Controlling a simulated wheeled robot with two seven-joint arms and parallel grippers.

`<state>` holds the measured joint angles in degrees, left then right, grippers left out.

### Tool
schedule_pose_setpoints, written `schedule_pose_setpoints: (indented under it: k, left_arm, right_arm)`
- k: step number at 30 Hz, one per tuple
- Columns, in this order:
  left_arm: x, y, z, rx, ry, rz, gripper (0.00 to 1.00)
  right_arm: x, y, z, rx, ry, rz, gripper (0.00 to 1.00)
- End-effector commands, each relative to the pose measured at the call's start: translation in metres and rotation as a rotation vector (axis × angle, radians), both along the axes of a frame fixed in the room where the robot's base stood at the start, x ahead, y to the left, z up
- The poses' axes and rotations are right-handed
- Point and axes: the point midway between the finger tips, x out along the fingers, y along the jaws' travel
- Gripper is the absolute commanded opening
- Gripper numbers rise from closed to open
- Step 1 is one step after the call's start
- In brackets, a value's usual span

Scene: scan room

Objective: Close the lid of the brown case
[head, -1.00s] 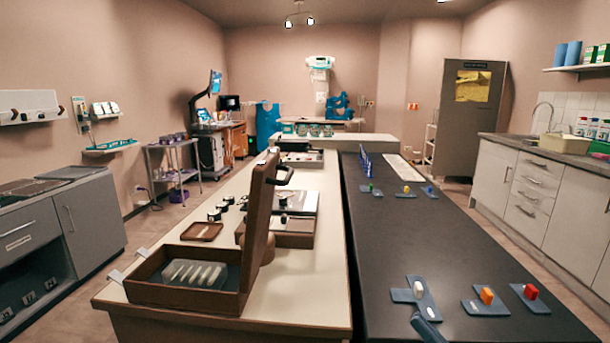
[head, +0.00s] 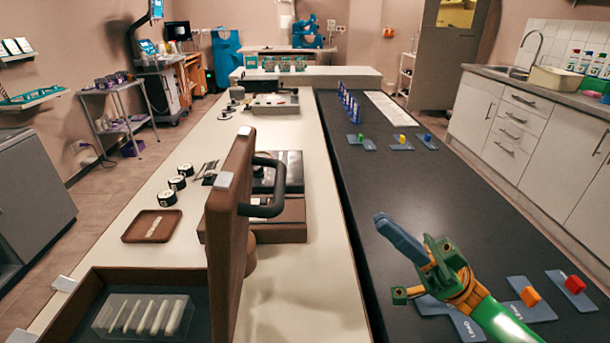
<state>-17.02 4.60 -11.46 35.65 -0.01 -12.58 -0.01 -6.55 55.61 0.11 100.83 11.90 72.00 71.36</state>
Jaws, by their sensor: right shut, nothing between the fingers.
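The brown case stands open on the white left half of the counter, at the lower left. Its base (head: 72,305) is cut off by the picture's bottom edge. A clear rack with several pale strips (head: 142,315) lies inside it. The case's lid (head: 228,235) stands about upright at the base's right side, with a black handle (head: 267,202) on its right face. My right gripper (head: 386,222) is shut and empty above the dark right half of the counter, to the right of the lid and apart from it. My left gripper is out of view.
Behind the lid sits another brown case (head: 280,232) with a dark top. A small brown tray (head: 152,226) and several black-and-white pots (head: 177,182) lie to its left. Blue pads with orange (head: 530,296) and red (head: 575,284) pieces lie right of my right arm. The dark counter's middle is clear.

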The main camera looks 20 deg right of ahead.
Motion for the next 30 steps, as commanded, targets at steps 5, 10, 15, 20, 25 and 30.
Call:
schedule_pose_setpoints:
  k: [5, 10, 15, 20, 25, 30]
  left_arm:
    - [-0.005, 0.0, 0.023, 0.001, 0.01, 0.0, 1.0]
    - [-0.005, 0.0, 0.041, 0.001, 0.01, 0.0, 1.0]
    - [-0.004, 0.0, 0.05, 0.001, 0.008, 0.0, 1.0]
    - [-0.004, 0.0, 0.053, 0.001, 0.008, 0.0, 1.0]
    - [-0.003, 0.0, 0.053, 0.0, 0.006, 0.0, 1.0]
    - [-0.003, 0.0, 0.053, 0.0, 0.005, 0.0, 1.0]
  right_arm:
    - [0.007, 0.026, 0.034, 0.002, -0.004, 0.003, 0.0]
    - [0.016, 0.052, 0.06, 0.003, -0.004, 0.001, 0.0]
    - [0.024, 0.079, 0.063, 0.003, -0.002, 0.001, 0.0]
    - [0.029, 0.093, 0.06, 0.002, 0.002, -0.001, 0.0]
    - [0.03, 0.097, 0.058, -0.002, 0.001, -0.002, 0.0]
    - [0.03, 0.097, 0.058, -0.002, 0.001, -0.002, 0.0]
